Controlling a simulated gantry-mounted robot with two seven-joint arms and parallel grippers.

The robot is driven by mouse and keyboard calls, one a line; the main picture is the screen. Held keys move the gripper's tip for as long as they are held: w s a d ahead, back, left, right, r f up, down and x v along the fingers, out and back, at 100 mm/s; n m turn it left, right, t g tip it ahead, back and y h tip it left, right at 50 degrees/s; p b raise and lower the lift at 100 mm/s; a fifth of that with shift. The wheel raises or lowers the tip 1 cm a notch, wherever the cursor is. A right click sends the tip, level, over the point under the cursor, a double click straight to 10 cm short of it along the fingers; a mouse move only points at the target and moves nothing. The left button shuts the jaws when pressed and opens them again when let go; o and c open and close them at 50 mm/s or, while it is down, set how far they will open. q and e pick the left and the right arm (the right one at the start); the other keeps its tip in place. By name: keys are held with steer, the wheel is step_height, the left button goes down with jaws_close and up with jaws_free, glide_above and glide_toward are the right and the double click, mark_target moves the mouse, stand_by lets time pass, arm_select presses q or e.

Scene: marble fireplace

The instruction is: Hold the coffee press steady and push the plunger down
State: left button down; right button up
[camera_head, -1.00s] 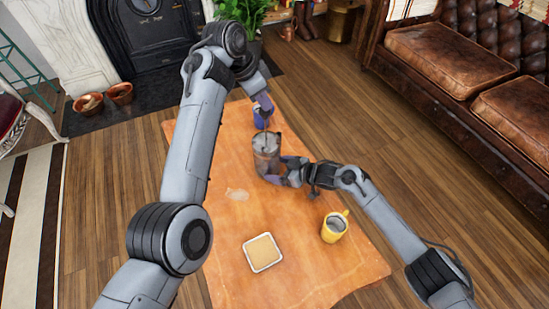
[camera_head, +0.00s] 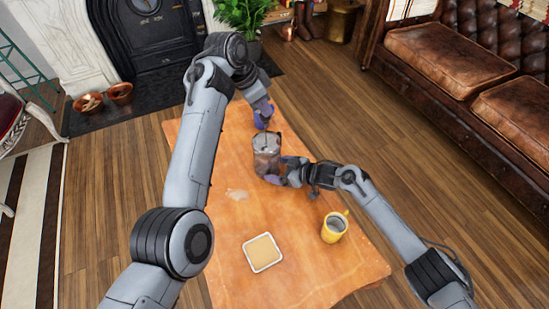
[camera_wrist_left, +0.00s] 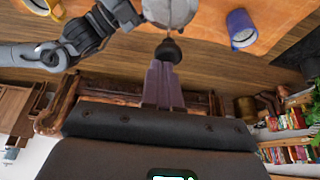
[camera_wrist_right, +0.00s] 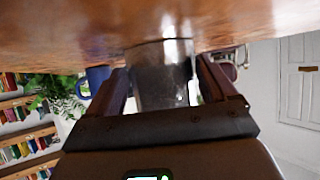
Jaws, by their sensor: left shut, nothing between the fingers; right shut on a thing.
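The coffee press (camera_head: 267,160), a clear and metallic cylinder, stands upright on the wooden table. My right gripper (camera_head: 276,174) is shut around its body from the right; the right wrist view shows the body (camera_wrist_right: 163,80) between the fingers. My left gripper (camera_head: 264,122) is above the press, shut and empty. In the left wrist view its closed purple fingers (camera_wrist_left: 163,70) line up with the dark plunger knob (camera_wrist_left: 168,50) over the press lid (camera_wrist_left: 170,10). The tips are at or very near the knob; I cannot tell if they touch.
A blue mug (camera_wrist_left: 240,28) stands close to the press, mostly hidden by my left gripper in the head view. A yellow mug (camera_head: 335,228) and a square white-rimmed dish (camera_head: 262,253) are nearer on the table (camera_head: 215,275). A leather sofa (camera_head: 455,65) is at right.

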mark_target(261, 116)
arm_select(q)
steer(key=shift+w+f, duration=0.15)
steer(key=shift+f, duration=2.85)
stand_by(0.4)
steer(key=shift+r, duration=2.6)
steer(key=v, duration=0.8)
arm_select(e)
steer(key=o, duration=0.6)
